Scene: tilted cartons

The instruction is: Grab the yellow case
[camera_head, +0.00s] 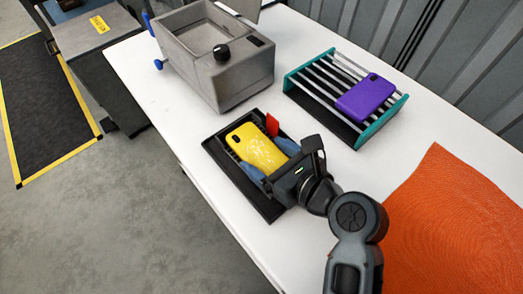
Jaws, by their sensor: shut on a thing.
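The yellow case (257,149) is a phone case with a dark camera cutout at its upper left corner. It lies over a black tray (219,151) on the white table. My gripper (268,161) reaches in from the lower right. Its blue-grey fingers lie on both sides of the yellow case and are shut on it. The near end of the case is partly hidden by my gripper body. I cannot tell whether the case is clear of the tray.
A small red piece (272,125) stands at the tray's upper edge. A teal-ended rack (292,83) with metal bars carries a purple case (367,97). A grey machine (243,79) stands at the back. An orange mat (455,225) lies at right. White table is clear between them.

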